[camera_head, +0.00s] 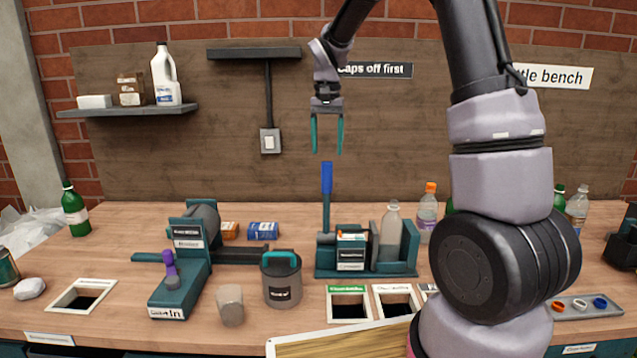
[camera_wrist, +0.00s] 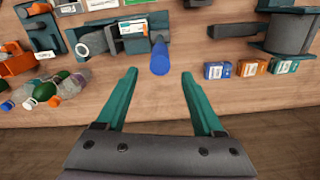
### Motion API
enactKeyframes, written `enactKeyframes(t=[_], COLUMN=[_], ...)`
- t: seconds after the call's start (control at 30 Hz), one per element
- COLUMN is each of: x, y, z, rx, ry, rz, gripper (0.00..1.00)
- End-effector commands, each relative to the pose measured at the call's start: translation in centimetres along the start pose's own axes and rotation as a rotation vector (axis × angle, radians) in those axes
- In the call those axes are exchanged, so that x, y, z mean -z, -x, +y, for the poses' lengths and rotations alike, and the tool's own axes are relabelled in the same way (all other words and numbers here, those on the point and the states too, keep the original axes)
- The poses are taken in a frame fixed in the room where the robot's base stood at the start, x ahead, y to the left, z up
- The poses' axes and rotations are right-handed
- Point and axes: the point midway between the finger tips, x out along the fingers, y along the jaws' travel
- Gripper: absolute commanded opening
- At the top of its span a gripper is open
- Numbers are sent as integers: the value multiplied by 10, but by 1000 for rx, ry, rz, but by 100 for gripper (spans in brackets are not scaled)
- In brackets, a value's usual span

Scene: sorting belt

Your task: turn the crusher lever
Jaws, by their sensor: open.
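The crusher (camera_head: 324,264) is a teal frame standing on the bench, with a clear bottle (camera_head: 391,234) upright in its right part. Its lever (camera_head: 327,178) has a blue handle that stands upright at the crusher's left end. In the wrist view the blue lever handle (camera_wrist: 160,57) points up towards the camera, just beyond the fingertips and roughly midway between them. My gripper (camera_head: 327,148) is open, fingers pointing down, and appears above the lever's top in the head view. The fingers (camera_wrist: 158,78) are empty, and no contact with the lever shows.
A teal machine with a grey drum (camera_head: 204,220) stands to the left, with a lidded grey canister (camera_head: 282,280) between it and the crusher. Small boxes (camera_head: 263,230) lie behind. Bottles (camera_head: 427,212) stand to the right. Labelled openings (camera_head: 348,289) are in front.

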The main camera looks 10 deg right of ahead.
Motion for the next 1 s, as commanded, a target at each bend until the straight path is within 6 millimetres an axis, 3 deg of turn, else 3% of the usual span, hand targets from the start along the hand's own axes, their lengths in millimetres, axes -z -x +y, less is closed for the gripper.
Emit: enactKeyframes(t=[0.6,1.0], x=[-1,-1], y=[-96,-106], z=[0,0], rx=[-1,1], ry=[0,0], rz=[-3,-1], gripper=[69,69])
